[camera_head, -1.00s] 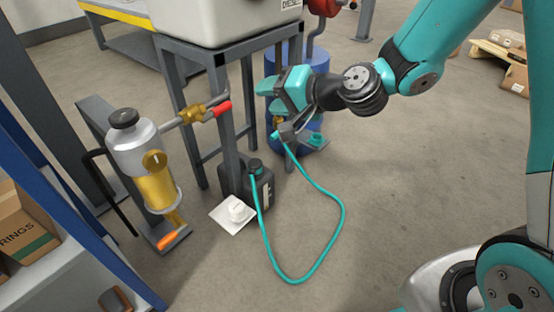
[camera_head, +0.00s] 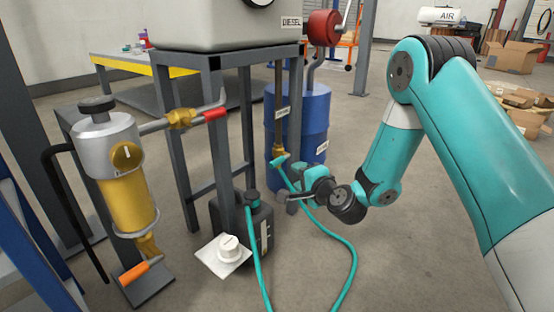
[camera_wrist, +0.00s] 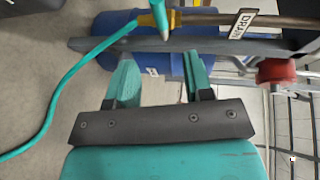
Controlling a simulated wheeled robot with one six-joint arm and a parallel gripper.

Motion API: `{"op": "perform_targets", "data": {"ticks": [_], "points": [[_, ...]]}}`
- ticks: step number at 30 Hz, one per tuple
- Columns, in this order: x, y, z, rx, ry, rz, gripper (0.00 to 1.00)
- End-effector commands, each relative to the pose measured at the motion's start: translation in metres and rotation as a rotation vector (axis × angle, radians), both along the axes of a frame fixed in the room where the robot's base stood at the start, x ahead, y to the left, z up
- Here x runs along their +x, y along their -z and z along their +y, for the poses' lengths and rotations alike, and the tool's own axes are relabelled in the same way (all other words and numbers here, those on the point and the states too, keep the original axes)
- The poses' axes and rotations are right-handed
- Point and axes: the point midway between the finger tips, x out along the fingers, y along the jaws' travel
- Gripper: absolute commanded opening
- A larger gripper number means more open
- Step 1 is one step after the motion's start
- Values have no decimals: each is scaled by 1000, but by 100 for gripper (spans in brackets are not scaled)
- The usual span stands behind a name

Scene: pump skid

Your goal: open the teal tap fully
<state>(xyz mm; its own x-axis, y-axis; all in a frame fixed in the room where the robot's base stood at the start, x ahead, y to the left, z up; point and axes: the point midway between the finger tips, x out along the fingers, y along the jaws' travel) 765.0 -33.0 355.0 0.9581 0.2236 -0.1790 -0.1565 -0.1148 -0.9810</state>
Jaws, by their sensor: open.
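The teal tap (camera_head: 279,160) sits below a brass fitting on the vertical pipe in front of the blue drum. In the wrist view its teal handle (camera_wrist: 162,18) shows at the top, ahead of the gap between my fingers, partly cut by the frame edge. My gripper (camera_head: 301,173) is just to the right of the tap in the head view. In the wrist view my gripper (camera_wrist: 160,70) has its two teal fingers spread apart with nothing between them. I cannot tell exactly how far the fingertips are from the handle.
A teal hose (camera_head: 352,258) loops down from the tap to a black can (camera_head: 262,225). A grey bar (camera_wrist: 100,44) crosses ahead of my fingers. A blue drum (camera_head: 312,112) stands behind. A filter (camera_head: 125,190) with orange handle is left. Floor at right is open.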

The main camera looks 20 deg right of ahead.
Motion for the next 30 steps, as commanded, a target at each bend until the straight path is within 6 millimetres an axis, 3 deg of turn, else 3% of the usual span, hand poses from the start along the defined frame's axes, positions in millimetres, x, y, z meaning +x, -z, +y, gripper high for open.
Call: {"op": "perform_targets", "data": {"ticks": [18,24,30], "points": [[111,26,27,0,0,-3,47],[128,26,30,0,0,-1,47],[131,25,30,0,1,1,47]]}}
